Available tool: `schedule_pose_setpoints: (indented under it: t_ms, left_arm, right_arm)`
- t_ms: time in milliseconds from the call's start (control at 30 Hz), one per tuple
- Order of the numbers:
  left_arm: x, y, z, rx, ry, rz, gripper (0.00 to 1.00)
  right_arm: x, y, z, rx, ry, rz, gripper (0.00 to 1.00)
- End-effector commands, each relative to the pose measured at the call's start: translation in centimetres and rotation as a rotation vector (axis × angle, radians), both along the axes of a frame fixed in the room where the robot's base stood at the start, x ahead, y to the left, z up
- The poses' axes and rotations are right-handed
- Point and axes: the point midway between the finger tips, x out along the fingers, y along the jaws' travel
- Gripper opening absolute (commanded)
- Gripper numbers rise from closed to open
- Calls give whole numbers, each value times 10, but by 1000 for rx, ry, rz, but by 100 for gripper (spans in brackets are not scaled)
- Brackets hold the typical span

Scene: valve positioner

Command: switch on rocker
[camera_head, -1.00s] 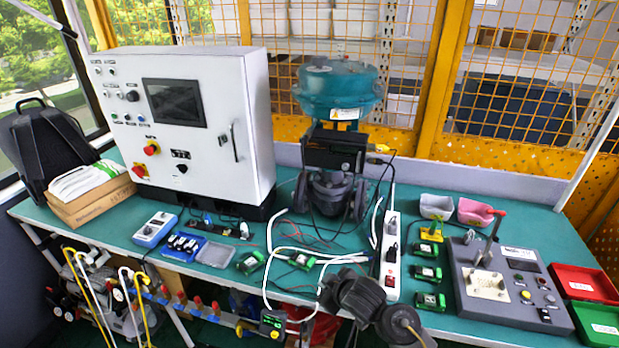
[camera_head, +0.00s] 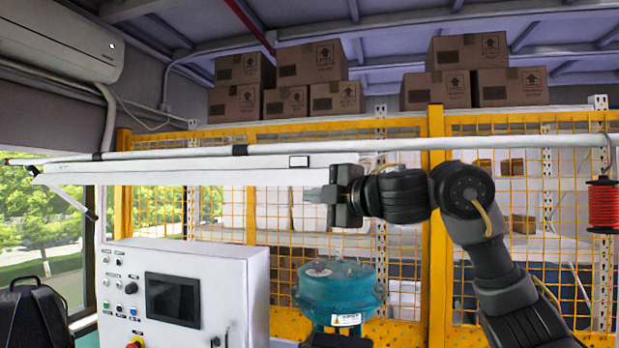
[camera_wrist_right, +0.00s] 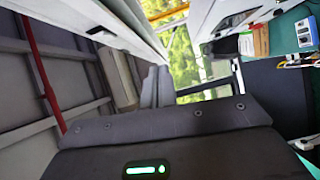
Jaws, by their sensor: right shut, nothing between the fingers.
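A long white lamp bar (camera_head: 215,172) hangs across the head view under a grey rail. A small white rectangle with a dark frame (camera_head: 299,161) sits on the bar's face near its right end; it may be the rocker, but its state is too small to read. My right gripper (camera_head: 313,194) is shut and empty. It points left, just below the bar's right end and a little below the small rectangle. I cannot tell whether it touches the bar. My left gripper is not in view.
A white control cabinet (camera_head: 226,265) and a teal valve actuator (camera_head: 338,288) stand below. A yellow mesh fence (camera_head: 436,250) is behind, with cardboard boxes (camera_head: 311,63) above it. A red spool (camera_head: 603,205) hangs at right. The workbench is mostly out of the head view.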

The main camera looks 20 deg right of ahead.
Motion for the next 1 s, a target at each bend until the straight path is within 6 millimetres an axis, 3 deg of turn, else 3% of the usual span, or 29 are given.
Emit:
schedule_pose_setpoints:
  t_ms: [33,100,267,733,1000]
  left_arm:
    - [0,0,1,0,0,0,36]
    - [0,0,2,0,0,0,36]
    - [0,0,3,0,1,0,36]
    - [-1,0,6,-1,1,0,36]
    - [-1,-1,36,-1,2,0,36]
  right_arm:
    - [-13,-7,26,-24,-28,-7,0]
    - [-27,-13,47,-48,-47,-14,0]
    - [-45,-21,71,-76,-69,-23,0]
    - [-44,-21,76,-79,-72,-24,0]
    - [-8,-3,80,-78,-67,-23,0]
